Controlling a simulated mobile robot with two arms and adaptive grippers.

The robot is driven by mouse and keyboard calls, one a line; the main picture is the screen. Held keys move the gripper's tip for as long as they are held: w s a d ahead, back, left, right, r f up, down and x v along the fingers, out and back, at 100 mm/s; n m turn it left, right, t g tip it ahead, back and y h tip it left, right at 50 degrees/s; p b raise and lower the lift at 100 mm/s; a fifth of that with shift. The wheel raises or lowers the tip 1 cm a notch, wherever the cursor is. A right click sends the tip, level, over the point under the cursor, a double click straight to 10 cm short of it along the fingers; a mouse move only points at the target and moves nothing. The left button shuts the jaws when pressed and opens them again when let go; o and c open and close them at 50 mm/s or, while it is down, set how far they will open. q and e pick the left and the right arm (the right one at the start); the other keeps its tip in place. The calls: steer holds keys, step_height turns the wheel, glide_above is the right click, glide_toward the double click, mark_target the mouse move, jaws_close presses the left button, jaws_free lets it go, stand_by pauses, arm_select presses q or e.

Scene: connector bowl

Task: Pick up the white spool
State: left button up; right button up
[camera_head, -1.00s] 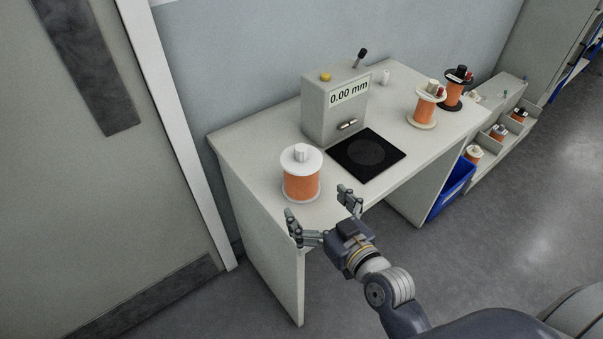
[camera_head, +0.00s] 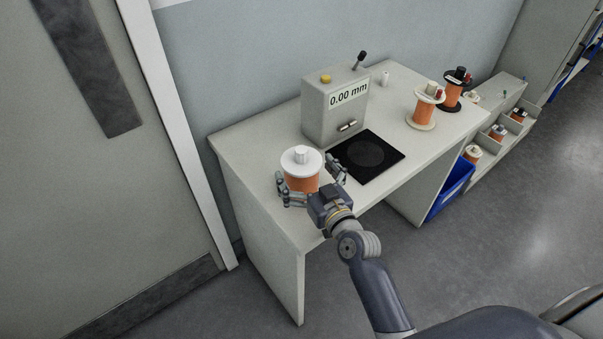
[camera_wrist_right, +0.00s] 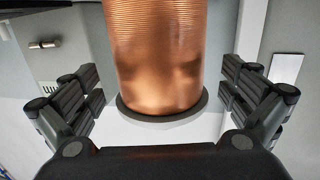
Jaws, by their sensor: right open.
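The white spool (camera_head: 301,161) stands upright on the table near its left front part. It has a white top flange and hub and is wound with copper-orange wire. My right gripper (camera_head: 311,184) is open, with one finger on each side of the spool. In the right wrist view, the copper winding (camera_wrist_right: 158,55) rises between the spread fingers of the gripper (camera_wrist_right: 160,95), with a visible gap on both sides. The spool's lower flange shows there as a dark-edged rim. My left gripper is not in view.
A gauge box (camera_head: 335,108) reading 0.00 mm stands behind the spool, with a black pad (camera_head: 385,167) to the right. A cream-flanged spool (camera_head: 423,108) and a black-flanged spool (camera_head: 455,90) stand farther right. A blue bin (camera_head: 452,187) is beside the table.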

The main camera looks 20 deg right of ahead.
steer(key=shift+w+a, duration=0.15)
steer(key=shift+w, duration=0.7)
steer(key=shift+s, duration=0.1)
steer(key=shift+c, duration=0.6)
steer(key=c, duration=1.8)
steer(key=shift+r, duration=0.2)
steer(key=shift+c, duration=0.5)
steer(key=shift+r, duration=0.1)
